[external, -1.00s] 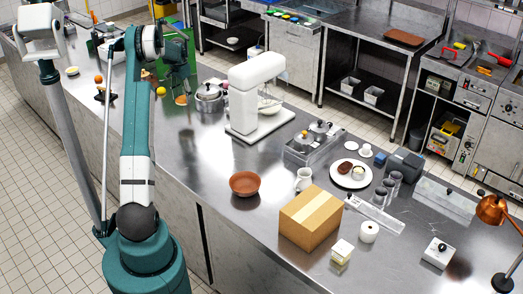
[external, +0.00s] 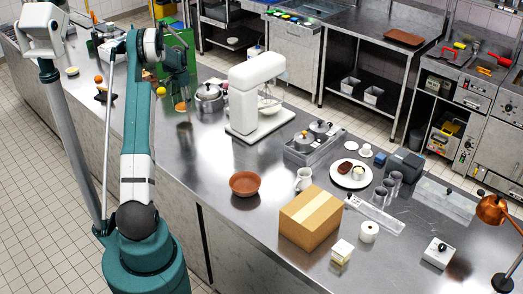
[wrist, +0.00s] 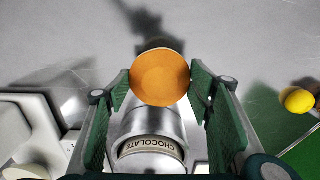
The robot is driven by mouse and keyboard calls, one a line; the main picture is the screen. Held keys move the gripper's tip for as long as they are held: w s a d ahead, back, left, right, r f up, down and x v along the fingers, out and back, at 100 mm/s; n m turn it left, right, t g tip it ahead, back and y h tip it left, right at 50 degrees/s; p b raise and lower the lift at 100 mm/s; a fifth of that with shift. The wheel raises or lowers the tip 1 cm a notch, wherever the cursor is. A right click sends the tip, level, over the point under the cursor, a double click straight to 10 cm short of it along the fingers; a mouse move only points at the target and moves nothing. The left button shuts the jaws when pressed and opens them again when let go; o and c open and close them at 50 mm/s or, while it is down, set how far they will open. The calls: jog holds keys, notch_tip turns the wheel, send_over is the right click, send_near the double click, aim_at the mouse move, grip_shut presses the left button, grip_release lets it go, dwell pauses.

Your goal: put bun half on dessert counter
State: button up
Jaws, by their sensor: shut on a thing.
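The bun half (wrist: 160,78) is a round orange-brown disc, held between the two green finger pads of my gripper (wrist: 160,84). In the external view the bun half (external: 181,106) shows small below my gripper (external: 178,88), over the far left part of the long steel counter (external: 222,150). The bun half appears raised above the steel. No label marks which part is the dessert counter.
A metal container marked CHOCOLATE (wrist: 150,150) and a lemon (wrist: 299,100) are close by. A white mixer (external: 243,95), brown bowl (external: 244,184), cardboard box (external: 311,218) and white plate (external: 352,181) stand along the counter. Bare steel lies between mixer and bowl.

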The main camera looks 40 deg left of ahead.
aim_at(184, 117)
jog(key=shift+f, duration=0.85)
jog(key=shift+f, duration=0.15)
jog(key=shift+f, duration=1.7)
jog(key=shift+f, duration=0.15)
jog(key=o, duration=0.8)
jog(key=shift+c, duration=0.2)
notch_tip(184, 117, up, 12)
jog(key=shift+r, duration=0.15)
